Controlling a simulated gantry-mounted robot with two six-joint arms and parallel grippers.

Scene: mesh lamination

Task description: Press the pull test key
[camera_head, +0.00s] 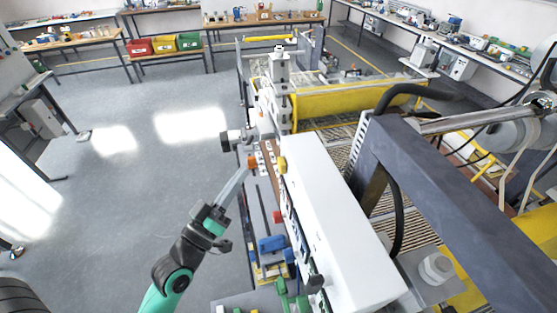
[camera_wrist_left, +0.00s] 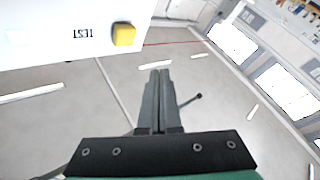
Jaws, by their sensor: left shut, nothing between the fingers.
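My left gripper (camera_head: 243,172) reaches in from the lower left in the head view, beside the near side of the white machine housing (camera_head: 335,225). In the left wrist view its two long grey fingers (camera_wrist_left: 160,72) lie together, shut and empty. A yellow key (camera_wrist_left: 123,34) sticks out of a white panel (camera_wrist_left: 40,28) there, beside printed letters reading "TEST" upside down. The fingertips are below and right of the key in that view, apart from it. In the head view a yellow knob (camera_head: 282,165) shows at the housing's far end. My right gripper is not in view.
An orange part (camera_head: 252,163) is close to the left fingertips in the head view. Blue (camera_head: 271,243) and red (camera_head: 278,217) parts line the machine's side. A dark beam (camera_head: 450,190) crosses on the right. Open grey floor (camera_head: 130,200) lies to the left.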

